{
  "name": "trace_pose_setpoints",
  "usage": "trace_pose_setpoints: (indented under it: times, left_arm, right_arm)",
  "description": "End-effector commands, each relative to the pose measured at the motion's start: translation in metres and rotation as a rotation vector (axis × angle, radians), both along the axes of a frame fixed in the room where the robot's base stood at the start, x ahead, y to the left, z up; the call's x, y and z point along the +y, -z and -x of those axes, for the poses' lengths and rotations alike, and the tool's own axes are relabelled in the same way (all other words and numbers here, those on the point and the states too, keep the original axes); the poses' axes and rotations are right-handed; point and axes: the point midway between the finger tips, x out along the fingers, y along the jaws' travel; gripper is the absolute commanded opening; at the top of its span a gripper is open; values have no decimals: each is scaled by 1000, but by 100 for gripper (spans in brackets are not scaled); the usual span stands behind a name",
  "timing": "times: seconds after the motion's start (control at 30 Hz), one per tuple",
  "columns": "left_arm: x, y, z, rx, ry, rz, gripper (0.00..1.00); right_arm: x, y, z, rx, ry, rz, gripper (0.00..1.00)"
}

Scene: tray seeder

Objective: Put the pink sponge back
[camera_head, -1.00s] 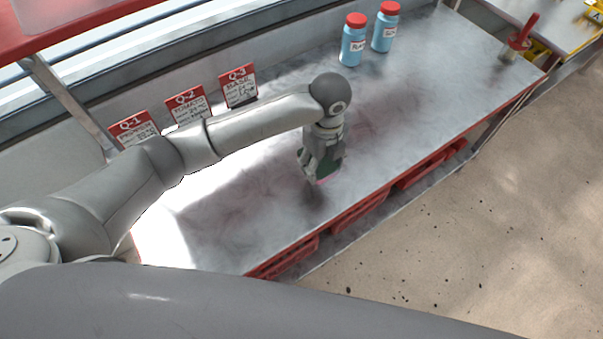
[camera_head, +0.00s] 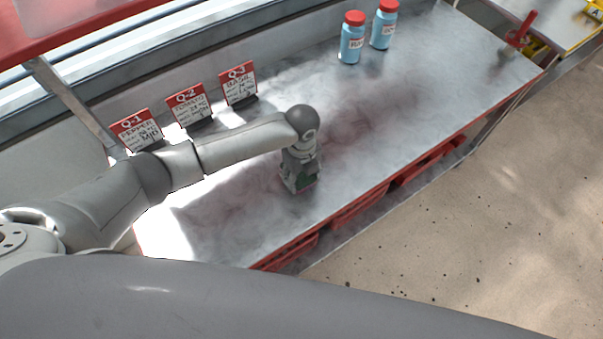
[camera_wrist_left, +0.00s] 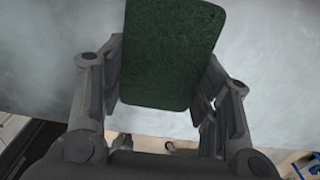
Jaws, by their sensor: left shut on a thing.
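The sponge (camera_head: 306,183) shows in the head view as a small green patch with a thin pink edge, low between the fingers of my left gripper (camera_head: 299,180). In the left wrist view the sponge (camera_wrist_left: 170,50) shows a dark green, rounded rectangular face. The fingers of my left gripper (camera_wrist_left: 162,95) are shut on its two sides. The gripper points down at the middle of the grey bench top (camera_head: 375,130). I cannot tell whether the sponge touches the bench. My right gripper is not in view.
Three red and white cards, Q-1 (camera_head: 137,130), Q-2 (camera_head: 188,104) and Q-3 (camera_head: 239,83), stand along the back. Two blue bottles (camera_head: 351,43) with red caps stand at the back right. A red-handled tool (camera_head: 521,31) is at the far right end. Bench around the gripper is clear.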

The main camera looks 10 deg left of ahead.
Motion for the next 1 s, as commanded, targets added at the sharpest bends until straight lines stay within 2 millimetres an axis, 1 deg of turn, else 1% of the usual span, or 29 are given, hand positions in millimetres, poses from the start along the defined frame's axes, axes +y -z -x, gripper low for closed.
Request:
trace_pose_setpoints:
  times: [0.1,0.13,0.3,0.6,0.73,0.87,1.0]
  left_arm:
    - [0,3,0,0,0,0,38]
    - [0,3,0,-1,0,1,58]
    - [0,2,0,0,0,0,78]
    - [0,2,0,0,0,0,78]
    - [-1,-6,-1,-1,0,1,78]
    - [-1,-27,-2,-5,0,4,78]
    - [-1,-58,-2,-5,0,2,78]
  right_arm:
    - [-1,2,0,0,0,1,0]
    - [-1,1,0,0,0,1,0]
    - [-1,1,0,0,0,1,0]
    - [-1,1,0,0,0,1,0]
    - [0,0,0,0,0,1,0]
    - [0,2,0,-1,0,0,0]
    - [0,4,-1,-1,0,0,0]
